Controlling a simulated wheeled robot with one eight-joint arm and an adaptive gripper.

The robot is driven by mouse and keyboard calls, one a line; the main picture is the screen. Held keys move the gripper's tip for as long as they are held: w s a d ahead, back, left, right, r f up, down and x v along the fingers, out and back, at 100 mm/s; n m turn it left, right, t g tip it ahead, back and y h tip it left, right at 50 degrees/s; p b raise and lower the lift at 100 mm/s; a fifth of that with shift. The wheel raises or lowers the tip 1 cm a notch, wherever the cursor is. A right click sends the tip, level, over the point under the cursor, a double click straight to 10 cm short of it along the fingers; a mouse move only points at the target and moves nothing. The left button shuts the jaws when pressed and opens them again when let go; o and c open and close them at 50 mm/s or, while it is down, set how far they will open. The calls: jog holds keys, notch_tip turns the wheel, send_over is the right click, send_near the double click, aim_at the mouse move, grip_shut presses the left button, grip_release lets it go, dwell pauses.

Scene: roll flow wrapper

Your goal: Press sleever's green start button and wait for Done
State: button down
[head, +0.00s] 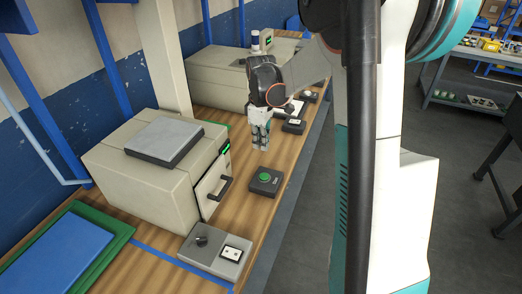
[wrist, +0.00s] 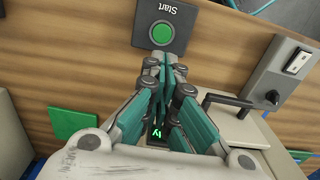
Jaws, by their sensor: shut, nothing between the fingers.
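The green start button (head: 263,178) sits on a small black box on the wooden bench, in front of the beige machine (head: 140,180). In the wrist view the green button (wrist: 162,34) shows near the top, with the word Start beside it. My gripper (head: 260,143) is shut and empty, pointing down above the bench, a little behind the button box in the head view. In the wrist view its fingertips (wrist: 166,66) lie just below the button box in the picture, apart from the button. The machine's green display (head: 225,148) is lit; its text is mostly hidden by the fingers.
A dark handle (head: 216,188) sticks out from the machine's front. A grey switch box (head: 215,250) stands at the near end of the bench. Behind my gripper are another black box (head: 293,126) and a second beige machine (head: 215,78). The bench around the button box is clear.

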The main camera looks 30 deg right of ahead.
aim_at(261, 175)
notch_tip(261, 175, down, 12)
jog(key=b, duration=0.3)
jog(key=shift+r+b, duration=0.2)
jog(key=shift+b, duration=0.15)
jog(key=shift+f, duration=0.35)
